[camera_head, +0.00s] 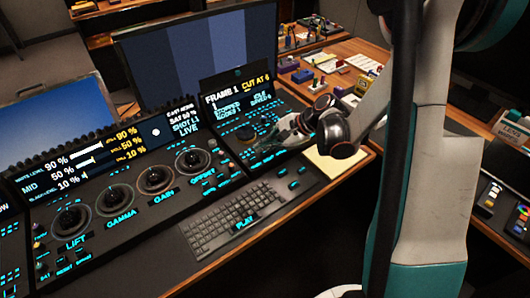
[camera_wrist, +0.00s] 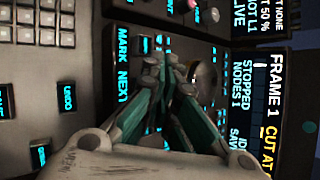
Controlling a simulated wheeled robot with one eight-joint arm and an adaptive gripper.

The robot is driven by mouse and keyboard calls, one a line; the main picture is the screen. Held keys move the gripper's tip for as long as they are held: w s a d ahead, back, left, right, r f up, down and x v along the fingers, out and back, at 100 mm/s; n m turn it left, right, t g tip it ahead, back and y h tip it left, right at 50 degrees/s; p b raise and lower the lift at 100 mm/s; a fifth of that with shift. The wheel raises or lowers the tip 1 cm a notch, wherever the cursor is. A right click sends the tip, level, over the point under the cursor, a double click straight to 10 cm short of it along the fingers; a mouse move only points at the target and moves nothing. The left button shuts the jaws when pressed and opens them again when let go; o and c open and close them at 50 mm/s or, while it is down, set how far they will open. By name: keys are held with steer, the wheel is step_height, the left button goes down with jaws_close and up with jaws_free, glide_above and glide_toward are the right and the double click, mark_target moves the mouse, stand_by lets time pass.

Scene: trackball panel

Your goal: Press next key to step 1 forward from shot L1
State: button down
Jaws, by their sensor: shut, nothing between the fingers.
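The trackball panel (camera_head: 110,210) spans the left and middle of the head view. My gripper (camera_head: 277,140) is over its right section in the head view, fingers pointing left. In the wrist view my gripper (camera_wrist: 168,68) is shut and empty, with its tips over dark panel. The NEXT label (camera_wrist: 123,88) shows just left of the fingers, beside the MARK label (camera_wrist: 122,42). The fingers hide part of the keys; contact cannot be told. The small display (camera_head: 236,98) reads FRAME 1, CUT AT 6 and STOPPED. The status screen (camera_head: 185,122) reads SHOT L1 LIVE.
Several trackballs (camera_head: 155,178) line the panel. A keyboard (camera_head: 235,215) lies in front of it. Two monitors (camera_head: 205,55) stand behind. A wooden desk (camera_head: 340,50) with small items is at the back right. An UNDO key (camera_wrist: 67,97) shows in the wrist view.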

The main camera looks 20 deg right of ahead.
mark_target(265, 154)
steer(key=shift+f, duration=0.55)
stand_by(0.7)
steer(key=shift+r, duration=0.15)
steer(key=shift+r+p, duration=0.6)
steer(key=shift+r, duration=0.2)
steer(key=shift+r, duration=0.1)
steer(key=shift+r+p, duration=1.6)
steer(key=shift+r, duration=0.8)
